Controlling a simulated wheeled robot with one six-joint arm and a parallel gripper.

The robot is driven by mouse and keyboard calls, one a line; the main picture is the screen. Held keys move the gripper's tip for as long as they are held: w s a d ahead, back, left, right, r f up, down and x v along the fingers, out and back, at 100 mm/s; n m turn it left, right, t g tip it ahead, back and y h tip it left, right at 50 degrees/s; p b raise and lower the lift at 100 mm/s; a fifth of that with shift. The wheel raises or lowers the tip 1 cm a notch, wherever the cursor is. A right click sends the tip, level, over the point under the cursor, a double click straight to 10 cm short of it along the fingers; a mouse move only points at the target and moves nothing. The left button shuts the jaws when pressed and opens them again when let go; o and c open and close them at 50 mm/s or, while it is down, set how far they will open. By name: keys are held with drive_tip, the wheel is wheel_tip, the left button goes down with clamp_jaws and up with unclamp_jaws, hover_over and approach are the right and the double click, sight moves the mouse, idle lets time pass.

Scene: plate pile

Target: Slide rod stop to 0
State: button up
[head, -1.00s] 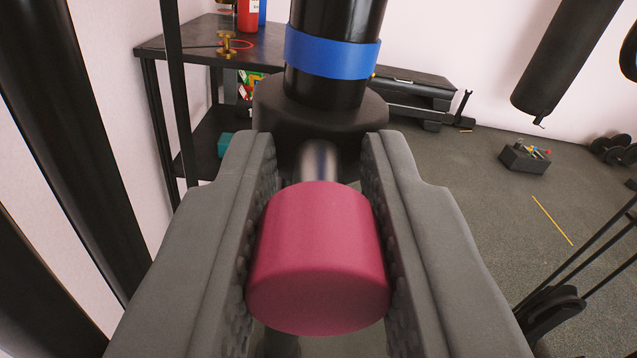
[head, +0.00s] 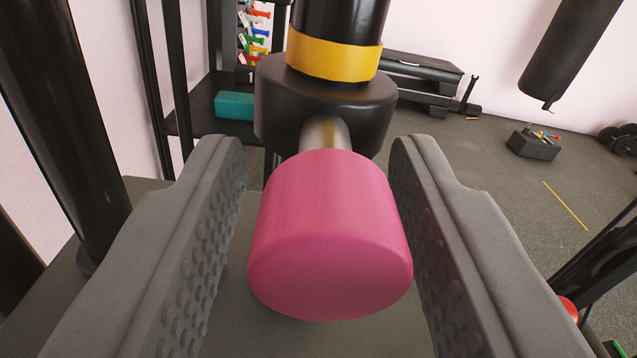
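The rod stop is a black collar (head: 325,100) around an upright black rod (head: 338,20) in the head view. A pink knob (head: 330,235) on a short metal pin (head: 325,133) sticks out of the collar toward me. A yellow band (head: 333,57) circles the rod just above the collar. My gripper (head: 318,160) is open, with one finger on each side of the knob. No 0 mark is readable, and the rod below the collar is hidden.
A dark upright post (head: 65,120) stands close on the left. A shelf (head: 195,115) holds a teal block (head: 235,106). A punching bag (head: 575,45) hangs at the upper right. A dark box (head: 534,144) sits on open grey floor.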

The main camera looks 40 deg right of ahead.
drive_tip(key=shift+s+r, duration=0.1)
drive_tip(key=shift+r, duration=0.1)
drive_tip(key=shift+s+a, duration=0.15)
drive_tip(key=shift+a, duration=0.05)
drive_tip(key=v, duration=1.6)
drive_tip(key=shift+s+a, duration=0.2)
drive_tip(key=shift+s, duration=0.15)
drive_tip(key=shift+r, duration=0.1)
